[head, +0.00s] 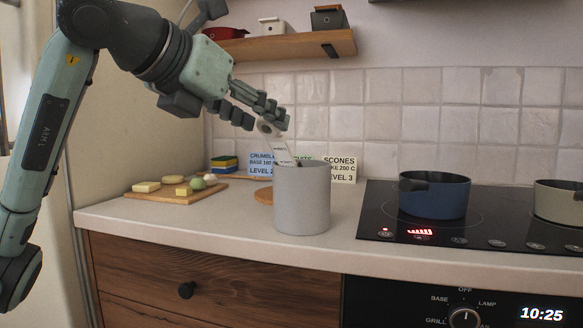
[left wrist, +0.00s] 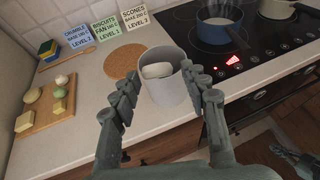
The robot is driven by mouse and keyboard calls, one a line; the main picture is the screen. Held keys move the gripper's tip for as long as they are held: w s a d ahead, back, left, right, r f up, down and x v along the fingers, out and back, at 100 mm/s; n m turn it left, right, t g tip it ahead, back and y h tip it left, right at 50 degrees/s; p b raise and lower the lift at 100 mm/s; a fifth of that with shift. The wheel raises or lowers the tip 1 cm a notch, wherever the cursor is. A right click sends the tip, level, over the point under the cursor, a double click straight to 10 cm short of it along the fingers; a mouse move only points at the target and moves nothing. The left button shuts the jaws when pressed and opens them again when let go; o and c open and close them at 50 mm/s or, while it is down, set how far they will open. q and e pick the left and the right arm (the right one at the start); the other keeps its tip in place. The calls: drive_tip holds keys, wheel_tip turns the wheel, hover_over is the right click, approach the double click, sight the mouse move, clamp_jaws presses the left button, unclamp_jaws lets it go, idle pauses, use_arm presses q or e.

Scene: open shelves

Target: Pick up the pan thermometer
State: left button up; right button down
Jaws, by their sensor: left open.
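A grey cylindrical canister (head: 301,205) stands upright on the counter; it also shows in the left wrist view (left wrist: 169,96). A pale tool with a rounded head (head: 266,128) and a light, marked stem rises tilted from its mouth; I take it for the pan thermometer. In the left wrist view its white rounded head (left wrist: 157,70) shows over the canister's mouth. My left gripper (head: 264,118) is open, its fingers to either side of that head, without clear contact. In the left wrist view, what looks like my right gripper (left wrist: 300,160) is low at the right edge, its jaws unclear.
A blue pot (head: 434,197) stands on the black hob (head: 385,215), right of the canister, with a beige pot (head: 558,202) beyond. A board with food (head: 160,196) lies left. Recipe cards (head: 342,170) and a round cork mat (left wrist: 122,61) are behind. A shelf (head: 290,46) hangs above.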

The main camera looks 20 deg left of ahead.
sight(264, 124)
use_arm(q)
drive_tip(key=x, duration=0.4)
drive_tip(key=shift+w+a+f, duration=0.15)
drive_tip(key=shift+w, duration=0.1)
drive_tip(key=shift+c, duration=0.4)
clamp_jaws()
